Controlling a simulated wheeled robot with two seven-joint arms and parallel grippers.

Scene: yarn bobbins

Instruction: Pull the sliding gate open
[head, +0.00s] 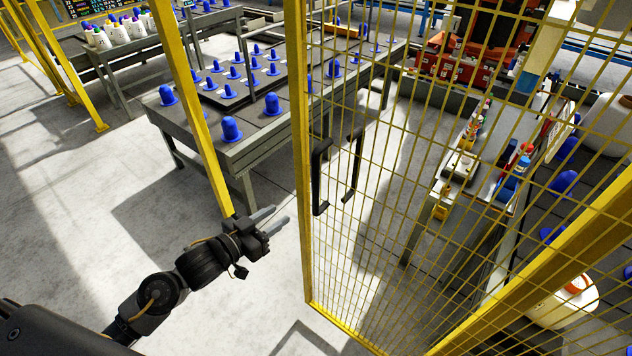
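The sliding gate is a yellow frame with wire mesh, and its left upright (301,150) stands right of centre in the head view. Two black bar handles are near that upright: the nearer one (317,178) on the upright and another (355,168) seen through the mesh. My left gripper (281,214) is low and left of the handles, apart from the gate. Its two grey fingers point right toward the upright with a gap between them, and nothing is held. My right gripper is not in view.
A yellow post (190,100) stands left of the gate, with a mesh-free gap between them. Behind is a dark table (240,150) with several blue bobbin holders. A cluttered bench (490,170) stands behind the mesh at right. The floor (90,215) at left is clear.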

